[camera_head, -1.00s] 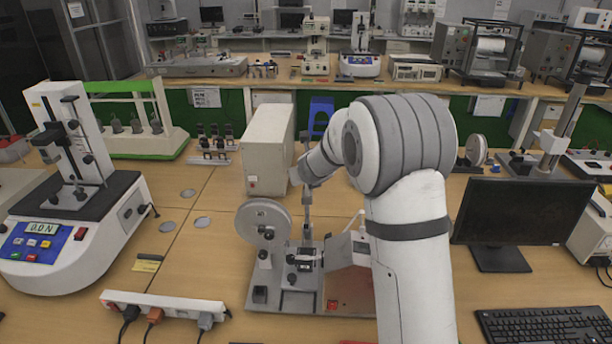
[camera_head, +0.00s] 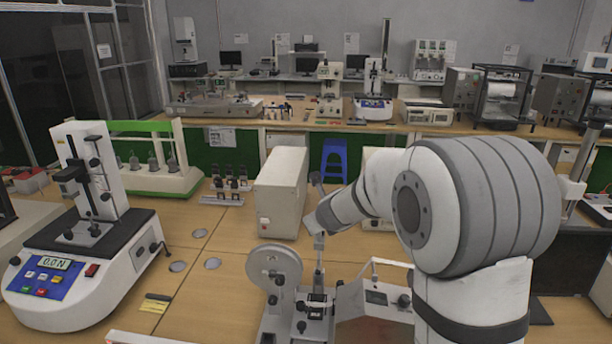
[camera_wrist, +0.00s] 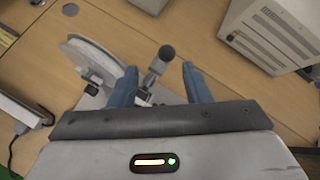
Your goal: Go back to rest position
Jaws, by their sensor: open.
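My arm (camera_head: 470,210) reaches forward from the lower right of the head view. Its far end is beside a grey pendulum tester with a round disc (camera_head: 274,268); the fingers cannot be made out there. In the wrist view, my gripper (camera_wrist: 159,84) shows two blue fingers spread apart with nothing clamped. A dark rod with a rounded end (camera_wrist: 164,54) shows between and beyond the fingertips, with no clear contact. The tester's pale disc (camera_wrist: 92,58) lies left of the fingers.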

